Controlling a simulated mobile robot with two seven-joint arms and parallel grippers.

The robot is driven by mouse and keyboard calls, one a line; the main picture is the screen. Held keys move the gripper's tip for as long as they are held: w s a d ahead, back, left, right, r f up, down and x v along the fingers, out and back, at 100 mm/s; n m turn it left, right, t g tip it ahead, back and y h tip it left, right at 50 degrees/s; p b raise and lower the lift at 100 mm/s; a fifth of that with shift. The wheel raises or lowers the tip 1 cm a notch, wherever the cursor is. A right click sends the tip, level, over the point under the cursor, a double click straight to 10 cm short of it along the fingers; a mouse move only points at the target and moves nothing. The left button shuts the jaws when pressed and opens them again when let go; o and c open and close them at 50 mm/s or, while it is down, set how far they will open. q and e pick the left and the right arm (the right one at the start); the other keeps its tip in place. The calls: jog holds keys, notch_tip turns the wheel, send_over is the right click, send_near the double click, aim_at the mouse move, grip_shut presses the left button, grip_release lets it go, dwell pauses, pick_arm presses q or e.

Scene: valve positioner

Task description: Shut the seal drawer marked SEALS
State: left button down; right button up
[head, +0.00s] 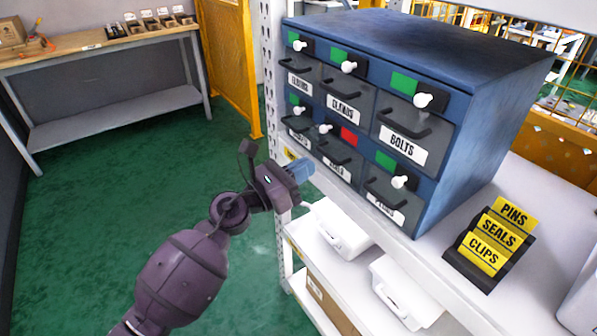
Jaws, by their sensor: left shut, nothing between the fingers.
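A blue cabinet (487,95) with two rows of dark drawers stands on a white shelf. The bottom middle drawer (341,150) has a small label that seems to read SEALS. Its latch strip shows red (349,138) with the white knob (326,128) at the left end. The other latch strips show green with their knobs at the right. I cannot tell whether this drawer sticks out slightly. My left gripper (301,170) is shut and empty, in front of the lower left of the cabinet, near the bottom left drawer (301,124). My right gripper is not in view.
A black holder with yellow PINS, SEALS and CLIPS cards (487,240) stands on the shelf (540,205) right of the cabinet. White bins (342,228) are on the shelf below. A perforated white post (272,60) rises at the cabinet's left. Green floor is clear at left.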

pick_arm(q)
jog(key=v, duration=1.1)
jog(key=w+a+r+n+t+y, duration=0.1)
jog(key=a+n+t+y, duration=0.2)
jog(key=n, duration=0.6)
jog(key=w+a+r+n+t+y, duration=0.15)
jog(key=n+t, duration=0.25)
jog(key=n, duration=0.5)
jog(key=s+a+f+n+y, duration=0.2)
jog(key=a+f+n+y, duration=0.45)
jog(key=n, duration=0.75)
jog(key=s+a+f+n+g+y+p, duration=0.1)
jog(key=s+a+f+n+g+y, duration=0.2)
jog(key=s+f+n, duration=0.4)
jog(key=s+a+f+n+g+y+p, duration=0.1)
jog(key=s+a+f+n+g+y, duration=0.1)
jog(key=s+a+f+n+g, duration=0.2)
jog(key=s+a+f+n, duration=0.1)
jog(key=s+f, duration=0.3)
jog(key=s, duration=0.3)
jog(key=s+f+n, duration=0.2)
jog(key=s+f, duration=0.2)
jog(key=s, duration=0.4)
jog(key=shift+s+a+f+y+p, duration=0.2)
jog(key=shift+s+a+y+p, duration=0.1)
jog(key=shift+a+y+p, duration=0.1)
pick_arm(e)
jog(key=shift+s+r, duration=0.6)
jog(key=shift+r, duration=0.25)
